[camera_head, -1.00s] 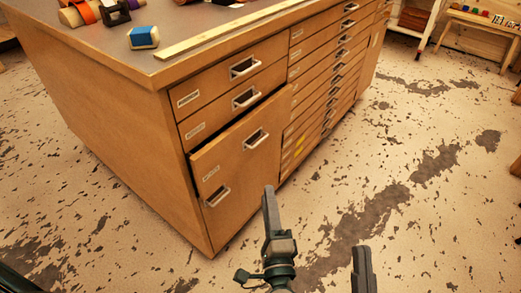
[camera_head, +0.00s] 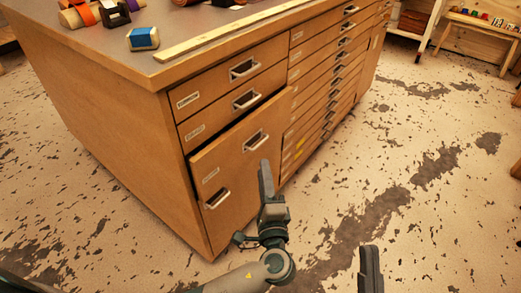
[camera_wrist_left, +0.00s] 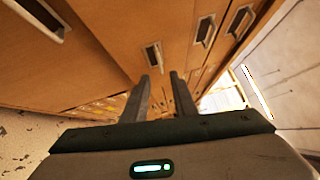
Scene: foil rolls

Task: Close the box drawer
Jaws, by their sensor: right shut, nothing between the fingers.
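The big lower-left drawer (camera_head: 232,170) of the wooden cabinet stands slightly out, with a dark gap along its top edge. It has two metal handles, one at upper right (camera_head: 256,142) and one at lower left (camera_head: 217,198). My left gripper (camera_head: 265,165) is in front of the drawer's right part, below the upper handle; I cannot tell whether it touches the front. In the left wrist view its two fingers (camera_wrist_left: 158,82) are apart with nothing between them, and wooden fronts with handles fill the background. My right gripper (camera_head: 370,260) is shut and empty over the floor at lower right.
Two shut drawers (camera_head: 233,88) sit above the big one, and a stack of shallow drawers (camera_head: 325,85) is to its right. The floor (camera_head: 420,200) at right is clear.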

